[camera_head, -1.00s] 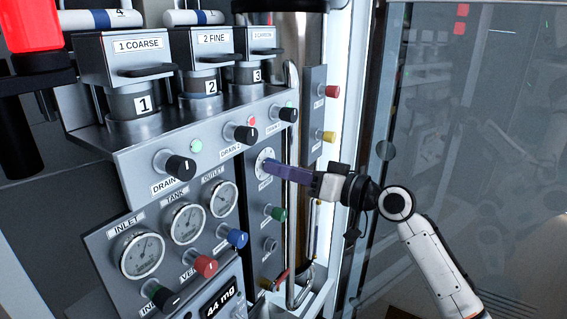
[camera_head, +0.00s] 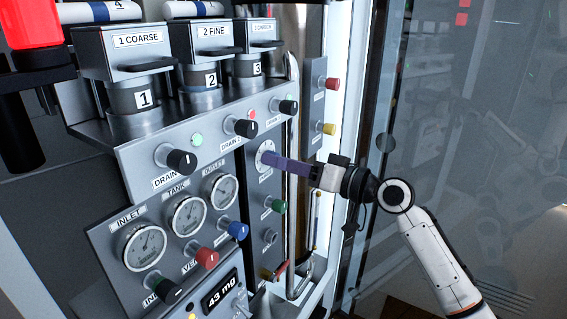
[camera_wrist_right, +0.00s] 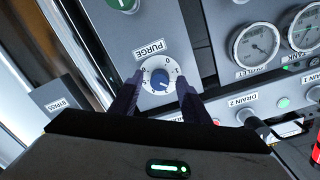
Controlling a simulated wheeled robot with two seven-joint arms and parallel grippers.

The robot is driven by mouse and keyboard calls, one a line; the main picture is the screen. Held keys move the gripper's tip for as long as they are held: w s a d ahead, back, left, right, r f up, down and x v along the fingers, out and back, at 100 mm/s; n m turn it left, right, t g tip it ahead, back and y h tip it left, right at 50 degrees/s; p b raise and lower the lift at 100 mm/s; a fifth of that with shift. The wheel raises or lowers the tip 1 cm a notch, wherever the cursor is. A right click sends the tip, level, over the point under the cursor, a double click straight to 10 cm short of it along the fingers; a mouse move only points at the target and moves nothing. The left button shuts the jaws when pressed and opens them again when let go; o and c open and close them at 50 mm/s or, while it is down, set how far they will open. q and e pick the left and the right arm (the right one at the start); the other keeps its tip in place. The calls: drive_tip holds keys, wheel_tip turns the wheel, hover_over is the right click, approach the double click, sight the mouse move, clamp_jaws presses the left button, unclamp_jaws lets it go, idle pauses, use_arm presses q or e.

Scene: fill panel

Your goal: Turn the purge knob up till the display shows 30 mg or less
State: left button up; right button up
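The purge knob (camera_wrist_right: 160,80) is blue on a round white numbered dial under a PURGE label in the right wrist view. In the head view its dial (camera_head: 265,157) shows behind my right gripper's fingertips. My right gripper (camera_wrist_right: 160,84) has its two dark fingers on either side of the dial, with a visible gap between each finger and the knob. It also shows in the head view (camera_head: 272,161), reaching in from the right. The display (camera_head: 219,294) reads 43 mg at the bottom of the panel.
Black drain knobs (camera_head: 181,161) line the sloped panel above the round gauges (camera_head: 145,247). Red (camera_head: 206,258), blue (camera_head: 238,231) and green (camera_head: 277,207) knobs sit lower. A vertical metal pipe (camera_head: 292,200) stands close beside the purge dial, under my gripper.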

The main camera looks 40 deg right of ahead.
drive_tip(key=shift+s, duration=0.1)
drive_tip(key=b+v, duration=0.2)
drive_tip(key=v, duration=0.8)
idle(0.3)
drive_tip(key=s+a+f+g+h, duration=0.1)
drive_tip(key=a+f+g, duration=0.15)
drive_tip(key=f, duration=0.75)
drive_tip(key=s+a+f+g+h, duration=0.1)
drive_tip(key=s+a+f+h, duration=0.15)
drive_tip(key=f, duration=0.75)
drive_tip(key=s+a+f+g, duration=0.1)
drive_tip(key=a+f+g, duration=0.15)
drive_tip(key=f, duration=0.75)
drive_tip(key=s+a+f+n+g, duration=0.1)
drive_tip(key=s+a+f+n, duration=0.3)
drive_tip(key=s+a+f, duration=0.9)
drive_tip(key=a, duration=0.3)
drive_tip(key=shift+f+g, duration=0.15)
drive_tip(key=shift+g, duration=0.25)
drive_tip(key=shift+w, duration=0.1)
